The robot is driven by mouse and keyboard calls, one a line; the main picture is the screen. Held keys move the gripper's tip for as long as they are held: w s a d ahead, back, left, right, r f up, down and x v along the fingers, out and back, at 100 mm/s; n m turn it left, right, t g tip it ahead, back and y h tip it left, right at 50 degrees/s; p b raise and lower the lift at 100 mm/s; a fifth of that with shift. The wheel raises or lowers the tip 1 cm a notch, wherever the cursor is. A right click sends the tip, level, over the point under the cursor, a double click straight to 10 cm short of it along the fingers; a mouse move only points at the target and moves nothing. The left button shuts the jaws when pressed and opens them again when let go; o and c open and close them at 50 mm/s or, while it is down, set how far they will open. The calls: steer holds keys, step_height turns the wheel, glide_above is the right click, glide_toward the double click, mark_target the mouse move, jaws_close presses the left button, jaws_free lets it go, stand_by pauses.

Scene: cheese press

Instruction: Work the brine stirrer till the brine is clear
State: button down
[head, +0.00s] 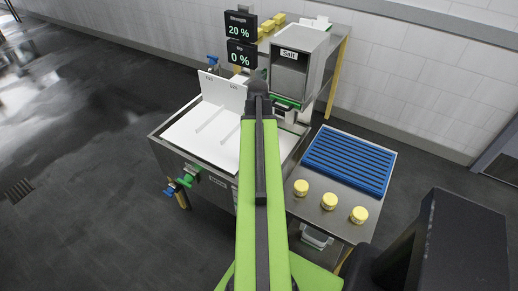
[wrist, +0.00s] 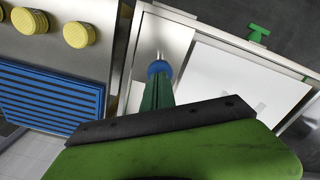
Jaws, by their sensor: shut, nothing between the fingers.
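The brine tank (head: 158,139) holds a flat, opaque white surface (head: 205,132); it also shows in the wrist view (wrist: 225,75). A display above reads Strength 20% (head: 240,26), and one below it reads 0% (head: 241,54), its label blurred. A green T-shaped handle (head: 190,172) sits on the tank's front, also in the wrist view (wrist: 258,33); I cannot tell whether it belongs to the stirrer. My gripper (wrist: 159,55) is shut and empty, over the strip at the tank's side by the table. In the head view my arm hides it.
A Salt hopper (head: 300,68) stands behind on the right. The side table (head: 315,229) carries a blue slatted rack (head: 348,160) and three yellow cheeses (head: 329,200). Yellow blocks (head: 268,27) lie at the back. A blue-green fitting (head: 173,188) juts out front left. The floor on the left is clear.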

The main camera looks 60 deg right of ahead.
steer(key=shift+f+b, duration=3.15)
steer(key=shift+f, duration=0.2)
step_height(320, 180, up, 6)
steer(key=p, duration=0.5)
steer(key=shift+f, duration=0.35)
steer(key=shift+f+b, duration=2.6)
steer(key=shift+f, duration=0.15)
steer(key=shift+r, duration=0.1)
step_height(320, 180, up, 6)
steer(key=p, duration=0.5)
steer(key=shift+f+p, duration=0.25)
steer(key=shift+p, duration=0.1)
